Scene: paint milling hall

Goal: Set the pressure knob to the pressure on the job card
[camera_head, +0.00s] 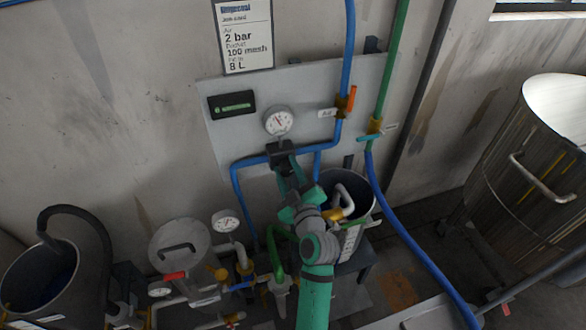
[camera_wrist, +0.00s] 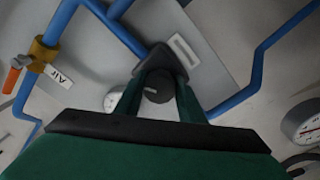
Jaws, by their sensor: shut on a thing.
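The job card (camera_head: 244,38) hangs on the wall and reads Air 2 bar, 100 mesh and 8 L. The dark pressure knob (camera_wrist: 157,88) sits on the grey panel and carries a short light mark. My gripper (camera_head: 281,154) is at the knob, just below the white round gauge (camera_head: 278,122). In the wrist view, my gripper (camera_wrist: 158,98) has its two green fingers shut on the knob, one on each side. The gauge's needle points up and slightly left; its numbers are too small to read. The gripper hides the knob in the head view.
The grey panel (camera_head: 222,133) also bears a black box with a green display (camera_head: 232,105) and blue pipes (camera_head: 347,60). An orange-handled air valve (camera_head: 347,101) is right of the gauge. Below stand a bucket (camera_head: 362,190), a second gauge (camera_head: 226,222) and a lidded vessel (camera_head: 178,244).

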